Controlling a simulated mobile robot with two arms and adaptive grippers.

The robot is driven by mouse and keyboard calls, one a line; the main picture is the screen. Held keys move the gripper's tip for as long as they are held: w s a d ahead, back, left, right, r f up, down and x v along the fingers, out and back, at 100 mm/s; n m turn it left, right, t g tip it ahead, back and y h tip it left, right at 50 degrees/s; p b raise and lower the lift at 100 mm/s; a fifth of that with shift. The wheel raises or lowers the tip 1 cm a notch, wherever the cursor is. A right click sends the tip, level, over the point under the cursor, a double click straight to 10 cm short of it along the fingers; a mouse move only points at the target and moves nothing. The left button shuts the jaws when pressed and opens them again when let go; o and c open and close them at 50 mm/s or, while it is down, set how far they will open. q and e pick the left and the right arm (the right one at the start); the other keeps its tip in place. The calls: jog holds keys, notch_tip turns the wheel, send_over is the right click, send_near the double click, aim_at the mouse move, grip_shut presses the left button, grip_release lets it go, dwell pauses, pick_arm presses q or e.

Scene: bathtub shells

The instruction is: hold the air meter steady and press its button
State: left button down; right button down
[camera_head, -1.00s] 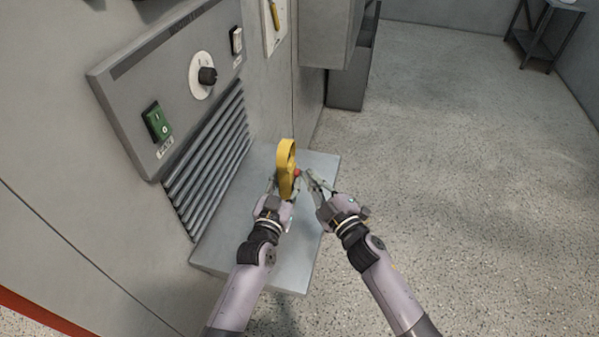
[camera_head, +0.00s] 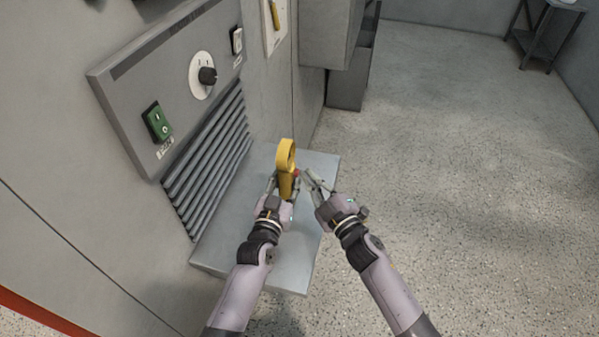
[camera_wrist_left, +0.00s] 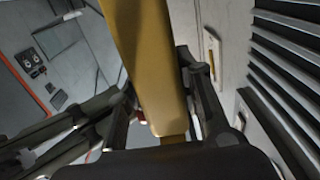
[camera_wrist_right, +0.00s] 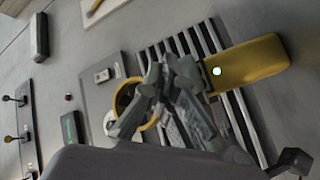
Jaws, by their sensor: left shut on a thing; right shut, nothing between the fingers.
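The yellow air meter (camera_head: 286,158), with a ring at its top, stands upright in my left gripper (camera_head: 284,186), which is shut on its body. In the left wrist view, the yellow body (camera_wrist_left: 147,65) runs between the fingers. A small red part, seemingly the button (camera_head: 297,173), shows on its right side. My right gripper (camera_head: 308,174) is shut and empty, with its tips close to that side; I cannot tell whether they touch. In the right wrist view, the fingers cover part of the meter (camera_wrist_right: 255,63); a pale lit dot shows on its body and the red part is hidden.
A grey shelf (camera_head: 265,262) lies below both grippers. On the left, a wall panel carries a green switch (camera_head: 157,122), a dark knob (camera_head: 207,75) and louvres (camera_head: 205,160). Open speckled floor (camera_head: 460,200) lies to the right.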

jog(key=shift+s+d, duration=0.25)
jog(key=shift+d, duration=0.4)
jog(key=d, duration=0.1)
jog(key=s+d, duration=0.1)
jog(key=d, duration=0.2)
jog(key=shift+s+d, duration=0.3)
jog(key=shift+d, duration=0.1)
dwell(0.4)
pick_arm(q)
jog(key=c, duration=1.1)
grip_release()
jog(key=shift+o, duration=0.2)
